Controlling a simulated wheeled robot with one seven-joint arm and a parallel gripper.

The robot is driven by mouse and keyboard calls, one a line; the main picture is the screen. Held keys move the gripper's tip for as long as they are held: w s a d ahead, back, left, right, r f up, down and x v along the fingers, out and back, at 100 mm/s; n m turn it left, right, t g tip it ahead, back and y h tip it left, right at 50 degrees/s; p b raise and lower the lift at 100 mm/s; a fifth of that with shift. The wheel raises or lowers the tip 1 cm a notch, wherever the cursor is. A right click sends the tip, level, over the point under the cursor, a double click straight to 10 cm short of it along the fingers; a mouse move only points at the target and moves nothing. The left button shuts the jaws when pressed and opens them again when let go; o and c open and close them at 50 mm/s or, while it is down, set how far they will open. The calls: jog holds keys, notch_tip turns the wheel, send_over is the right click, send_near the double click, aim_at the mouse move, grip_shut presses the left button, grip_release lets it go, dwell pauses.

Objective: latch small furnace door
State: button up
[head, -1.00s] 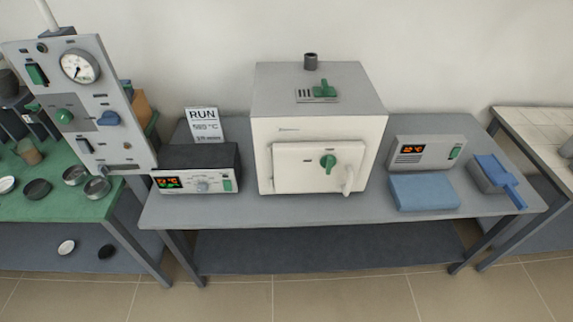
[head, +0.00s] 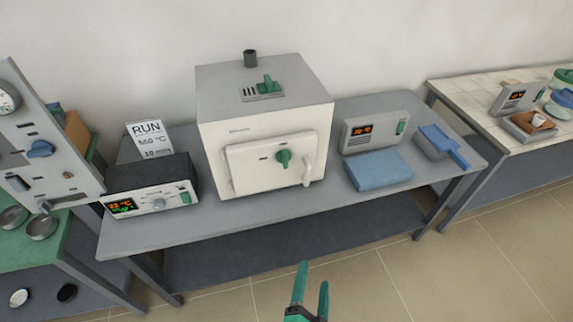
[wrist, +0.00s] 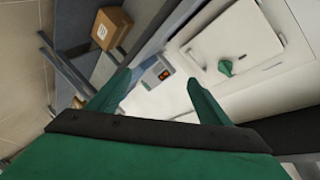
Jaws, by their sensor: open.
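The small white furnace (head: 265,120) stands on the grey bench. Its door (head: 250,165) lies against the front, with a green knob (head: 284,157) and a white handle (head: 307,172) at its right. I cannot tell whether it is latched. The door (wrist: 215,35) and green knob (wrist: 226,68) also show tilted in the wrist view. My gripper (head: 313,275) is open and empty, low in front of the bench in the head view. Its green fingers (wrist: 158,78) are spread in the wrist view, apart from the door.
A dark controller (head: 150,188) with a lit display and a RUN sign (head: 150,138) stand left of the furnace. A grey display unit (head: 375,132), a blue block (head: 378,169) and a blue tray (head: 436,146) stand right. Floor in front is clear.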

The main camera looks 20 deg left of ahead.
jog(key=w+a+r+m+y, duration=0.25)
jog(key=w+a+r, duration=0.2)
jog(key=w, duration=0.45)
jog(key=y, duration=0.5)
send_near(286, 162)
jog(key=x, duration=0.8)
jog(key=shift+w+a, duration=0.2)
jog(key=shift+w, duration=0.15)
jog(key=c, duration=1)
